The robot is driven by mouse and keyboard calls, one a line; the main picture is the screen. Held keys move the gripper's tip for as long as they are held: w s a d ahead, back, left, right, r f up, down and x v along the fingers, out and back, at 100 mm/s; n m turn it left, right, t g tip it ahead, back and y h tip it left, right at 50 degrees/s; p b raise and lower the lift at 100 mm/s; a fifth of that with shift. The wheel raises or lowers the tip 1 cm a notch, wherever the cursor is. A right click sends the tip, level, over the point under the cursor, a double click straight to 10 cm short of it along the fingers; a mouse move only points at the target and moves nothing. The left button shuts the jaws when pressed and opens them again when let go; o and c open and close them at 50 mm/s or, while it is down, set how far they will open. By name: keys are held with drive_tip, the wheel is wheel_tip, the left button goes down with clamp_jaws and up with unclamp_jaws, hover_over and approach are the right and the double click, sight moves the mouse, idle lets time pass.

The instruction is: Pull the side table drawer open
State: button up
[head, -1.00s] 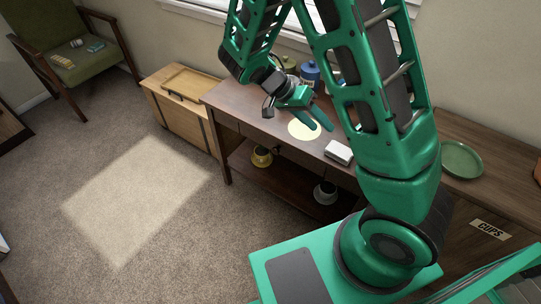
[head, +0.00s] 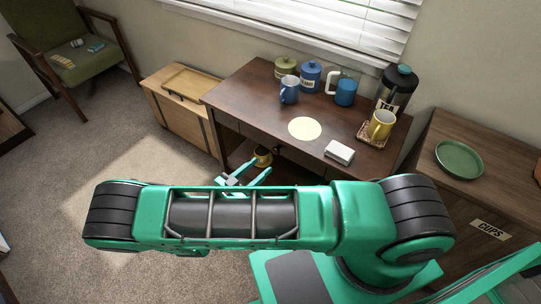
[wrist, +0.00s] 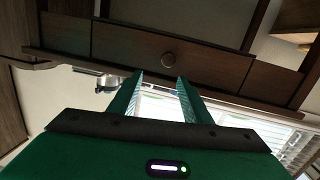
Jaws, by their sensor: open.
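The side table (head: 245,98) is dark brown wood with a row of drawer fronts under its top. The middle drawer front (wrist: 120,50) is flush with the fronts beside it in the wrist view. My gripper (head: 259,168) is in front of the table, below the top's front edge. In the wrist view, my gripper (wrist: 160,78) is open and empty.
A cabinet with a green plate (head: 459,160) stands right. Carpet lies open at left.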

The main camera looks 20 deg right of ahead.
sight(274, 151)
drive_tip(key=w+d, duration=0.2)
drive_tip(key=w+d+f+t, duration=0.1)
drive_tip(key=w+d, duration=0.1)
drive_tip(key=w+d+f+t, duration=0.1)
drive_tip(key=d, duration=0.2)
drive_tip(key=shift+w, duration=0.4)
idle(0.3)
clamp_jaws()
